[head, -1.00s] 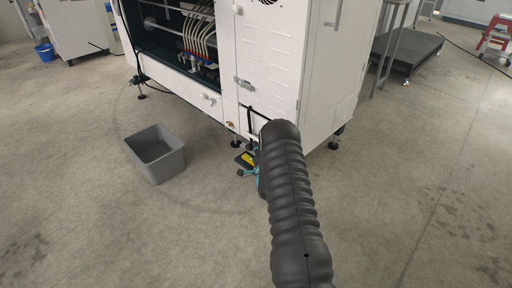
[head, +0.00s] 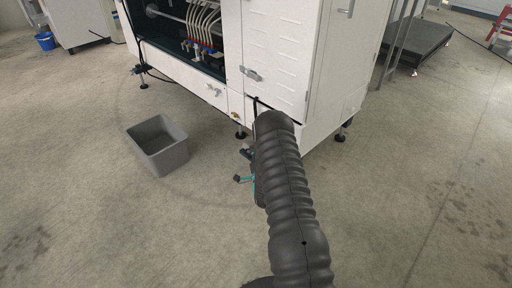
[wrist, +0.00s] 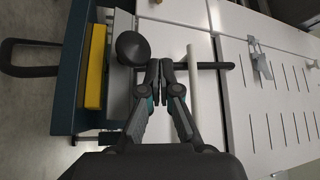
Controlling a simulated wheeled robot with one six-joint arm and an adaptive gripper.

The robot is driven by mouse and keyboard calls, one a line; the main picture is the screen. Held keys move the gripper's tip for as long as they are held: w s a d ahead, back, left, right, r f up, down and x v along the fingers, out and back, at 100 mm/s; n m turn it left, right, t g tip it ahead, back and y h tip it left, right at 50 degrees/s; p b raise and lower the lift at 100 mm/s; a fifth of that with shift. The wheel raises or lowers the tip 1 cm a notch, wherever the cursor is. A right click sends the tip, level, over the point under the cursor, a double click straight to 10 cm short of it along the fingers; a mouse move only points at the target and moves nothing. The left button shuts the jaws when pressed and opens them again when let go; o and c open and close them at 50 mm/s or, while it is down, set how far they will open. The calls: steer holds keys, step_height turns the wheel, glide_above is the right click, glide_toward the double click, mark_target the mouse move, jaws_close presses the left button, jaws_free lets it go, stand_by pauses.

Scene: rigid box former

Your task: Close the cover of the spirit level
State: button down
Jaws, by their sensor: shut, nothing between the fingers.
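In the wrist view a yellow bar (wrist: 95,66), which looks like the spirit level, lies lengthwise in a dark blue holder (wrist: 70,100) at the left. A black loop handle (wrist: 22,70) sticks out from the holder's left side. I cannot tell for sure which part is the cover. My gripper (wrist: 160,68) is shut and empty, to the right of the yellow bar and apart from it. A black round knob (wrist: 132,48) is just left of the fingertips. In the head view my arm hides the spirit level and the fingertips.
A black rod (wrist: 212,66) and a white bar (wrist: 194,95) lie close to the right of my fingers. The white machine cabinet (head: 275,60) stands ahead, with a latch (head: 252,74). A grey bin (head: 165,155) stands on the floor at left.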

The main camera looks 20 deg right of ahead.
steer(key=shift+s+a+f, duration=0.1)
steer(key=shift+a+f, duration=0.05)
steer(key=shift+f, duration=0.5)
steer(key=shift+s+a+f, duration=0.1)
steer(key=shift+a+f, duration=0.1)
steer(key=shift+f, duration=0.5)
steer(key=shift+s+a+f, duration=0.1)
steer(key=shift+a+f, duration=0.05)
steer(key=shift+f, duration=0.5)
